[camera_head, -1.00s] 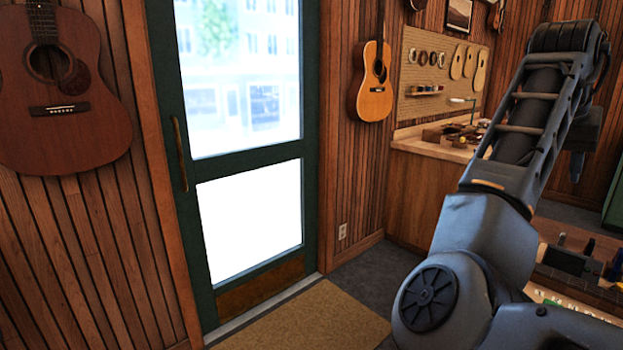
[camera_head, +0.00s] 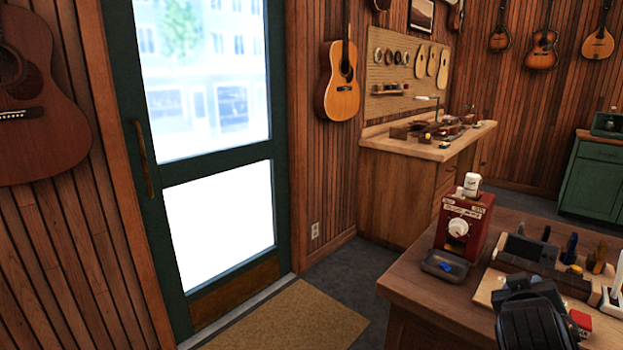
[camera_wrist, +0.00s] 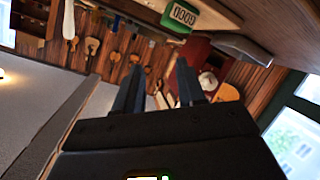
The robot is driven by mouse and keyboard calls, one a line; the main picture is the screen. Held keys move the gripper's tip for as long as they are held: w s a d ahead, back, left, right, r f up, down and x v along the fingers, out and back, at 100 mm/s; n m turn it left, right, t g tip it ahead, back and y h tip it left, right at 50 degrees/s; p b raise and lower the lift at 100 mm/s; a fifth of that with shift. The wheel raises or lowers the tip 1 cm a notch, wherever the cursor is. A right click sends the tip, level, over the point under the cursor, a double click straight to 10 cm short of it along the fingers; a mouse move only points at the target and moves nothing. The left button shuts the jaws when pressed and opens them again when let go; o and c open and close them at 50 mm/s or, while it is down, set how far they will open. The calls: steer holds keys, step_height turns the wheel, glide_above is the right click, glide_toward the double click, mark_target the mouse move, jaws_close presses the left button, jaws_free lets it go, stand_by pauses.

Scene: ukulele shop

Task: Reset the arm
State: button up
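My gripper (camera_wrist: 160,68) shows in the wrist view with its two dark fingers spread apart. Nothing is seen held between them. The wrist view is tilted. A red box-shaped machine with a white knob lies beyond the right finger, and it also shows on the counter in the head view (camera_head: 466,228). In the head view, a dark part of my arm (camera_head: 535,315) sits low at the right, over the counter's near side. I cannot make out the fingers there.
A wooden counter (camera_head: 415,280) at the right carries a small dark tray (camera_head: 445,266) and a rack of tools (camera_head: 530,250). A workbench (camera_head: 400,190) stands behind. A glass door (camera_head: 218,215) with a doormat (camera_head: 290,322) is at the left. Floor between door and counter is clear.

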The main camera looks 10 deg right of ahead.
steer(key=s+a+f+n+t+y, duration=0.25)
steer(key=s+a+f, duration=0.35)
steer(key=s, duration=0.4)
steer(key=s+a+f+n+t+y, duration=0.2)
steer(key=s+a+f+n+y, duration=0.15)
steer(key=s+a, duration=0.45)
steer(key=s+a+r+m+y, duration=0.1)
steer(key=s+a+r, duration=0.1)
steer(key=s+a, duration=0.35)
steer(key=s+a+r+m+y, duration=0.1)
steer(key=s+a+r+y, duration=0.15)
steer(key=s, duration=0.65)
steer(key=s+a+r+m+y, duration=0.1)
steer(key=s+a+r, duration=0.15)
steer(key=s, duration=0.45)
step_height(320, 180, down, 10)
steer(key=b, duration=1)
steer(key=shift+s+a+t, duration=0.2)
steer(key=shift+t, duration=0.15)
